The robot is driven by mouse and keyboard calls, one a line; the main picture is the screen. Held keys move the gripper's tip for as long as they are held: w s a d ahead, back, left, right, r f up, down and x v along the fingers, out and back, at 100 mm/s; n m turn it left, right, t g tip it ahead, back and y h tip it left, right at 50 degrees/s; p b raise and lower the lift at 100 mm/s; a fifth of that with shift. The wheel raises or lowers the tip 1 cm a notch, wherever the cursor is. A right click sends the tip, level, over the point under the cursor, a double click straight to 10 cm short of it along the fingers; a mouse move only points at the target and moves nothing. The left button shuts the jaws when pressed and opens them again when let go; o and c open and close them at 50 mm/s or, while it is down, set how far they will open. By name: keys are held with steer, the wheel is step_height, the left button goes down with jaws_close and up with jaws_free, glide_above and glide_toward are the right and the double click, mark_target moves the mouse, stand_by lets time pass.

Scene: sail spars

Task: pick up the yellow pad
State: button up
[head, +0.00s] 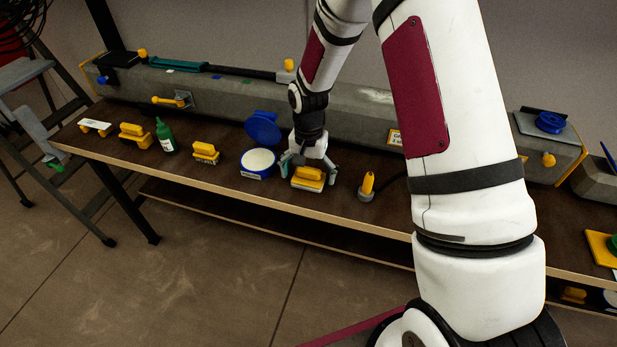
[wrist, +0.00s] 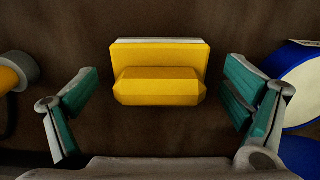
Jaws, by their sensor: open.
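A yellow pad (head: 308,183) with a raised grip bar and a pale underside lies on the dark bench top near its front edge. It fills the middle of the wrist view (wrist: 160,88). My gripper (head: 308,170) is directly above it, pointing down. In the wrist view, the teal-lined fingers are wide open, one on each side of the pad, with a gap on both sides. Nothing is between them in contact. Similar yellow-handled blocks, one (head: 205,152) with a label and one (head: 133,135) farther left, also stand on the bench.
Left of the pad is an open round tin (head: 257,163) with a blue lid (head: 263,128); right is a yellow-tipped tool in a grey holder (head: 367,186). A green bottle (head: 165,136) stands farther left. A long grey beam (head: 225,98) runs behind.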

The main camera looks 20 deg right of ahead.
mark_target(309, 168)
steer(key=shift+c, duration=0.5)
steer(key=c, duration=1.2)
steer(key=shift+o, duration=0.2)
steer(key=shift+r, duration=0.6)
step_height(309, 168, up, 2)
steer(key=shift+r, duration=0.1)
steer(key=s+d+r, duration=0.1)
steer(key=s+d, duration=0.2)
steer(key=s, duration=1.2)
steer(key=shift+s+r+p, duration=0.25)
steer(key=shift+s+p, duration=0.05)
steer(key=shift+s, duration=0.1)
